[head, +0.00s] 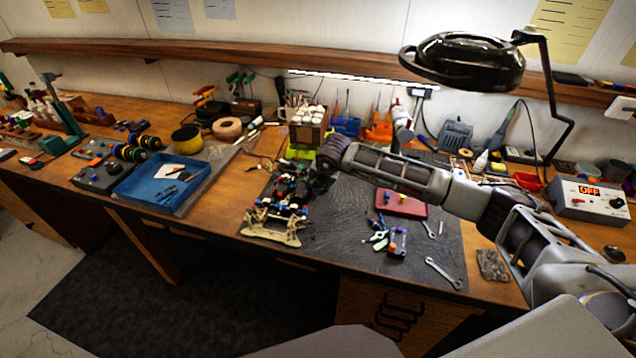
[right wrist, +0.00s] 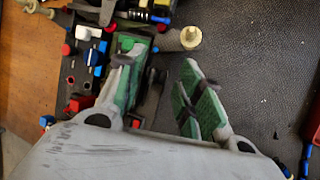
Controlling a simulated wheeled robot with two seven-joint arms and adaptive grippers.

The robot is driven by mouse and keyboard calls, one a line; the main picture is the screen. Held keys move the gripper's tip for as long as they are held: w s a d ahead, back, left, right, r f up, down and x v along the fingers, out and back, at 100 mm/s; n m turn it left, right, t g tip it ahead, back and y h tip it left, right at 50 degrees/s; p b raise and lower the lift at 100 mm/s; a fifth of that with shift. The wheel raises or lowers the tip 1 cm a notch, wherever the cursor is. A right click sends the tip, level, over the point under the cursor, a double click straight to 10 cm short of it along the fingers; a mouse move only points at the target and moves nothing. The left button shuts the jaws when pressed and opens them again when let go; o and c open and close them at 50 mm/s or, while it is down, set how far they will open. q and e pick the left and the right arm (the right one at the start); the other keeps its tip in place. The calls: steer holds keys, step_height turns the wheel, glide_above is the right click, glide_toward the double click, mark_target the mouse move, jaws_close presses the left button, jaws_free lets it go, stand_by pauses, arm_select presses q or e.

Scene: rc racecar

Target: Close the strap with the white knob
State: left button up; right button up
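The RC car chassis (head: 277,205), with cream bumper and red, blue and dark parts, lies on the dark mat in the head view. My right arm reaches over its far right end; the arm hides part of it, and the fingertips are hard to make out there. In the right wrist view my right gripper (right wrist: 165,75) is open, with green-padded fingers apart beside the car parts. A round cream-white knob (right wrist: 191,37) sits just beyond the fingertips; a smaller white block (right wrist: 83,33) is at left. I cannot clearly make out the strap. My left gripper is not in view.
A red tray (head: 402,205), small tools and a wrench (head: 443,272) lie right of the car. A blue tray (head: 150,185) is at left. A wooden box of white-capped bottles (head: 308,125) stands behind the car. A black lamp (head: 465,62) overhangs the right side.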

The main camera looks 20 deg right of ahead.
jaws_close()
